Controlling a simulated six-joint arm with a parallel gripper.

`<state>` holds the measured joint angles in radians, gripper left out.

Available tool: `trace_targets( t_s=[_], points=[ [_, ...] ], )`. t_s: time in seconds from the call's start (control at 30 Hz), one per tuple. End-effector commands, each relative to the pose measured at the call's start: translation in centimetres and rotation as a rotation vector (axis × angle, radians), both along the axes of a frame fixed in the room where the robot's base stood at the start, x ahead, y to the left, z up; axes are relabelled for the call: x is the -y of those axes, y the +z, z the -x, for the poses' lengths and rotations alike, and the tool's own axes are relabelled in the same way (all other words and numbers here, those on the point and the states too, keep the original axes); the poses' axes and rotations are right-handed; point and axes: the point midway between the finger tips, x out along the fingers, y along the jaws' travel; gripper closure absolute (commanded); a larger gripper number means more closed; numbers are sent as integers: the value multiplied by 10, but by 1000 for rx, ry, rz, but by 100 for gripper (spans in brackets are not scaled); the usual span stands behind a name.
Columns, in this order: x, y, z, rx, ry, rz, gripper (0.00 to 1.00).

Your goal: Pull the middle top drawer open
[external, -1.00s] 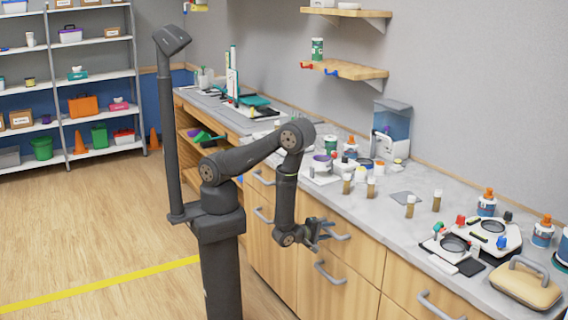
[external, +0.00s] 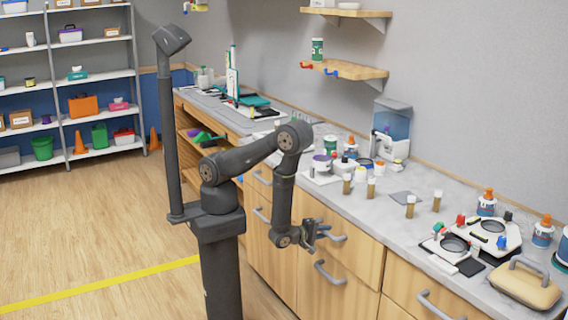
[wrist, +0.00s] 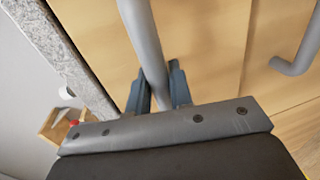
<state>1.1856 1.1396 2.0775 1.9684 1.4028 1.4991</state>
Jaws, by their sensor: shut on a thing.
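The middle top drawer (external: 358,256) is a light wood front below the grey countertop, with a grey bar handle (external: 334,237). My gripper (external: 318,229) is at this handle, and its jaws are shut on it. In the wrist view the handle (wrist: 143,35) runs between the two blue-grey fingers of my gripper (wrist: 160,88). The drawer front (wrist: 205,45) fills much of that view behind the handle. It seems to stand out only very slightly, and any opening behind it is hidden.
A lower front with its own grey handle (external: 330,272) is just below, and this handle shows at right in the wrist view (wrist: 297,55). The countertop (external: 385,215) holds bottles and lab items. Open floor (external: 120,230) lies left of my arm.

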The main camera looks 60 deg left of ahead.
Motion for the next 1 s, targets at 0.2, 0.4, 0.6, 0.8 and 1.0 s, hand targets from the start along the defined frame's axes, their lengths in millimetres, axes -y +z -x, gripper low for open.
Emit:
trace_targets(
  t_s=[0.2, 0.4, 0.6, 0.8, 1.0],
  points=[
    [2, 0, 41, -1, -10, -2, 100],
    [2, 0, 87, 1, -11, -2, 100],
    [1, 0, 133, 0, -10, -1, 100],
    [1, 0, 176, 0, -8, 1, 100],
    [1, 0, 212, -1, -6, 1, 100]
  ],
)
